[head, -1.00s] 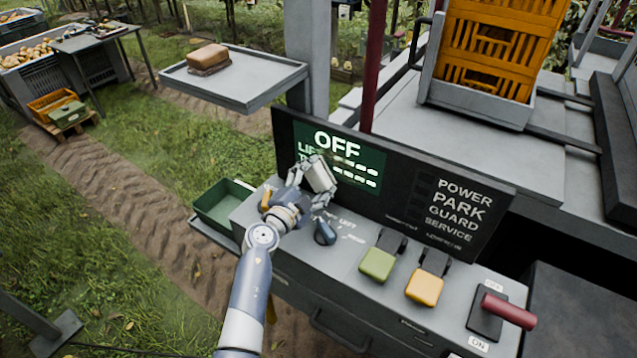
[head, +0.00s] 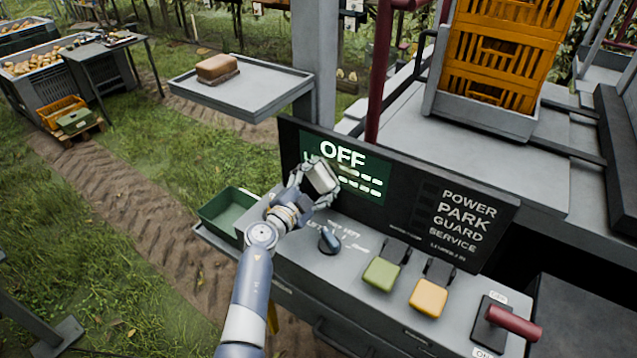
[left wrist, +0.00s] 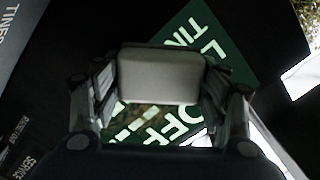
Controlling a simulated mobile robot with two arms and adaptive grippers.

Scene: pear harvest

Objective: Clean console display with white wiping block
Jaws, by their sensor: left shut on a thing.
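The console display (head: 372,193) is a green screen on a dark upright panel. It reads OFF, with partly covered lines below. My left gripper (head: 316,180) is at the screen's lower left. It is shut on the white wiping block (head: 321,176), which hides some of the text. In the left wrist view the pale block (left wrist: 160,75) sits between both fingers, in front of the green screen (left wrist: 215,45). A brownish smear (left wrist: 150,124) shows on the screen beside the block. I cannot tell whether the block touches the screen. My right gripper is not in view.
Below the display, the console top carries a dark knob (head: 330,238), a green switch (head: 381,274), a yellow switch (head: 428,298) and a red lever (head: 513,323). A tray (head: 240,95) with a brown block (head: 217,68) stands behind.

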